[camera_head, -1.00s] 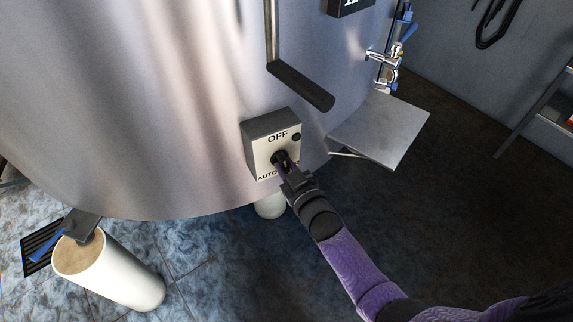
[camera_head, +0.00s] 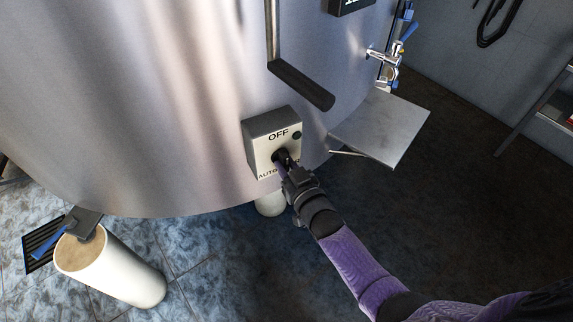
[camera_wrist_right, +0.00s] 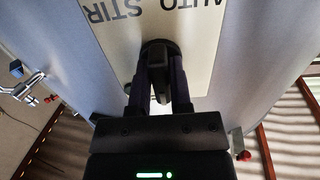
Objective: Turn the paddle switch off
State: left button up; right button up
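The paddle switch (camera_head: 280,155) is a dark knob on the pale front of a grey control box (camera_head: 262,124) fixed to the tank. OFF is printed above the knob, and AUTO below it, partly covered by my gripper. My right gripper (camera_head: 285,162) reaches up to the knob from the lower right. In the right wrist view, its two fingers (camera_wrist_right: 161,75) close around the black knob (camera_wrist_right: 160,46), near the words AUTO and STIR, upside down. The fingers hide much of the paddle, so its exact angle is hard to read. My left gripper is not in view.
The steel tank (camera_head: 150,110) fills the left and middle. A handle with a dark grip (camera_head: 302,86) hangs above the box. A metal shelf (camera_head: 385,128) and a valve (camera_head: 385,58) are to the right. A white cylinder (camera_head: 115,275) stands at lower left.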

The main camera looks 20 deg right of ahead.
jog(key=o, duration=0.4)
jog(key=shift+s+r, duration=0.1)
jog(key=shift+s, duration=0.2)
jog(key=s+d+p, duration=0.1)
jog(key=s+p, duration=0.2)
jog(key=s, duration=0.6)
jog(key=shift+d, duration=0.35)
jog(key=shift+s, duration=0.1)
